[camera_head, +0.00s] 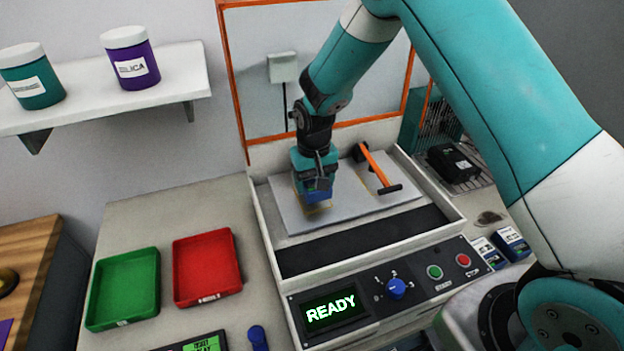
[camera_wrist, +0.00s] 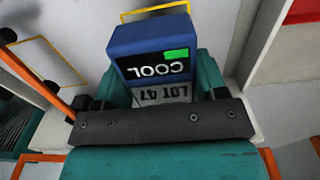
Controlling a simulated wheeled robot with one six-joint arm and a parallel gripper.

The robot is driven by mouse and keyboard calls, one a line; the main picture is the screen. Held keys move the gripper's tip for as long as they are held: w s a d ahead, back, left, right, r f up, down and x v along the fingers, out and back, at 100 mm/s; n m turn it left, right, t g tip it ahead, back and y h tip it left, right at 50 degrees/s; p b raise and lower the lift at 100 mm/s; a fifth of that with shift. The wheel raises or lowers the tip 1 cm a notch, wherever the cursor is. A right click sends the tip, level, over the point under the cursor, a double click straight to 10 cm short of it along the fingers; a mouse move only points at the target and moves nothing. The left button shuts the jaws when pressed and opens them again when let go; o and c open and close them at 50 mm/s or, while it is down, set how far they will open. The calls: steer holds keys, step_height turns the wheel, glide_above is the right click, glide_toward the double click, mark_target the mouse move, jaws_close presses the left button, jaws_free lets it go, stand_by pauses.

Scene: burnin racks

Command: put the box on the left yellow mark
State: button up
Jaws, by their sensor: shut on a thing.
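The box is dark blue with a black "COOL" display, a green patch and a "LOT 47" label (camera_wrist: 152,65). My gripper (camera_wrist: 160,92) is shut on it. In the head view, my gripper (camera_head: 315,180) holds the box (camera_head: 318,196) low over the left part of the pale plate (camera_head: 290,214). The left yellow mark (camera_head: 318,210) shows partly at the box's lower edge. In the wrist view, a yellow outline (camera_wrist: 155,12) shows just past the box, partly hidden by it. I cannot tell whether the box touches the plate. Another yellow outline (camera_wrist: 45,50) lies near the orange handle.
The fixture's raised walls (camera_head: 262,215) surround the plate. An orange frame (camera_head: 240,100) rises behind. Green (camera_head: 125,288) and red (camera_head: 206,267) trays lie left. The control panel (camera_head: 380,290) reads "READY".

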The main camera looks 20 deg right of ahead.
mark_target(312, 185)
steer(key=shift+w, duration=0.7)
step_height(312, 185, down, 3)
steer(key=shift+r+p, duration=0.1)
steer(key=shift+p, duration=0.95)
steer(key=shift+f, duration=0.35)
